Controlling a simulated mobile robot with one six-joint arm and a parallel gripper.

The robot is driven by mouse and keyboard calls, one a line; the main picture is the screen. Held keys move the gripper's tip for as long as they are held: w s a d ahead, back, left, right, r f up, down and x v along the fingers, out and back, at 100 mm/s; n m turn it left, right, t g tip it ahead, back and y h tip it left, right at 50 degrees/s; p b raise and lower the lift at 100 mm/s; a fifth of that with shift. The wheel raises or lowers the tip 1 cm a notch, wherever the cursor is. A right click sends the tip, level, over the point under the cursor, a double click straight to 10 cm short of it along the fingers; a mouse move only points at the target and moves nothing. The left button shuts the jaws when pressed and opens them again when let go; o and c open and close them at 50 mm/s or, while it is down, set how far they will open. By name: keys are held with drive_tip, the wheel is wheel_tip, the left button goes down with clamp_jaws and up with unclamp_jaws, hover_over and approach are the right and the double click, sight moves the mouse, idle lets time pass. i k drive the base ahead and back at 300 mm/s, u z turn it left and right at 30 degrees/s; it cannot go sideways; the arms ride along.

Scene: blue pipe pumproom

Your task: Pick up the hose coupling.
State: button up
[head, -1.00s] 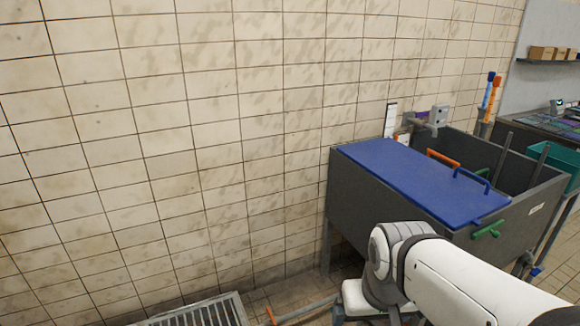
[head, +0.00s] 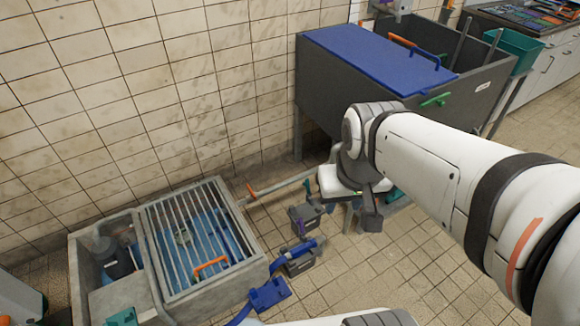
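A small pale grey-green rounded piece (head: 183,236) lies under the bars of a grated pit; it may be the hose coupling, but it is too small to be sure. The bars partly cover it. My white arm reaches in from the right and bends down in front of the blue-lidded tank. At its far end is a white block with a dark part below, where my gripper (head: 370,210) seems to be, well right of the pit. Its fingers cannot be made out, and I see nothing held.
The concrete pit has a barred grate (head: 205,243) and an orange handle (head: 210,266). Dark fittings with blue parts (head: 298,258) lie on the tiles to its right. A pipe (head: 278,186) runs toward the tank (head: 340,90).

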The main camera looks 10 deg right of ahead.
sight(303, 248)
drive_tip(key=z, duration=1.5)
drive_tip(key=k, duration=1)
drive_tip(key=u, duration=1)
drive_tip(key=i, duration=1)
drive_tip(key=u, duration=0.05)
